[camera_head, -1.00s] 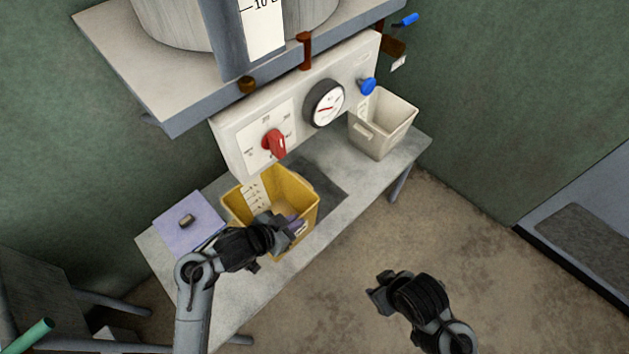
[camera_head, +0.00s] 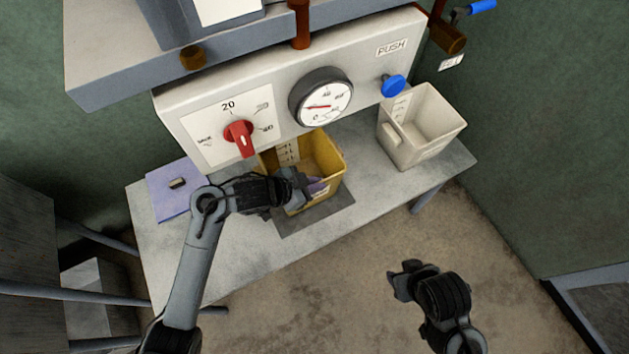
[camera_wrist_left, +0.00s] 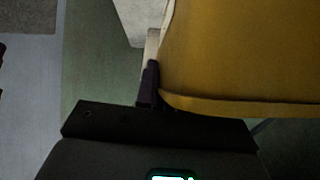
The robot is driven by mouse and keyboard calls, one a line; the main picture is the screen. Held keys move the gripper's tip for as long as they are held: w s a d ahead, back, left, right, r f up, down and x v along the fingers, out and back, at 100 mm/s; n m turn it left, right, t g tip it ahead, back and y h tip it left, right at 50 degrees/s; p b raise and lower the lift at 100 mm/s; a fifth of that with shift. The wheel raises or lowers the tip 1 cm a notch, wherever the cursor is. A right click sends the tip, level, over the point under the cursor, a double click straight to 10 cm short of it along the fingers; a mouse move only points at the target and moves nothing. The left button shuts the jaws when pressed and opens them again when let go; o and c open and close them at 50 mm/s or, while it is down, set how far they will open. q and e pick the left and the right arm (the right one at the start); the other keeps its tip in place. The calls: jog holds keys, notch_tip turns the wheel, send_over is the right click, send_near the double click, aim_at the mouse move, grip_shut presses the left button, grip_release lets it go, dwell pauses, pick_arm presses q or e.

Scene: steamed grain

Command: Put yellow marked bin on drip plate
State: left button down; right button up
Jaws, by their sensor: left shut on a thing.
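The yellow marked bin (camera_head: 325,152) is upright under the control panel, over the dark grey drip plate (camera_head: 312,219). The plate's front part shows bare; the rest is hidden by the bin. I cannot tell whether the bin touches the plate. My left gripper (camera_head: 314,188) is shut on the bin at its front side, by a purple part. In the left wrist view the bin (camera_wrist_left: 240,55) fills the upper right, beside a dark finger. My right gripper (camera_head: 398,284) hangs empty in front of the table, its jaw gap unclear.
A white bin (camera_head: 425,135) stands on the table's right. A purple mat (camera_head: 172,205) with a small dark block (camera_head: 177,183) lies at the left. The panel, with a red knob (camera_head: 240,138), gauge (camera_head: 322,98) and blue button (camera_head: 393,86), overhangs the table's back.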

pick_arm(q)
jog(key=shift+s+f, duration=0.1)
jog(key=shift+f, duration=0.25)
pick_arm(e)
jog(key=shift+s+a+f, duration=0.15)
jog(key=shift+s+f, duration=0.05)
jog(key=shift+f, duration=0.05)
jog(key=shift+w, duration=0.1)
pick_arm(q)
jog(key=shift+f, duration=0.15)
jog(key=c, duration=1.2)
grip_release()
jog(key=shift+c, duration=0.2)
pick_arm(e)
jog(key=shift+d, duration=0.2)
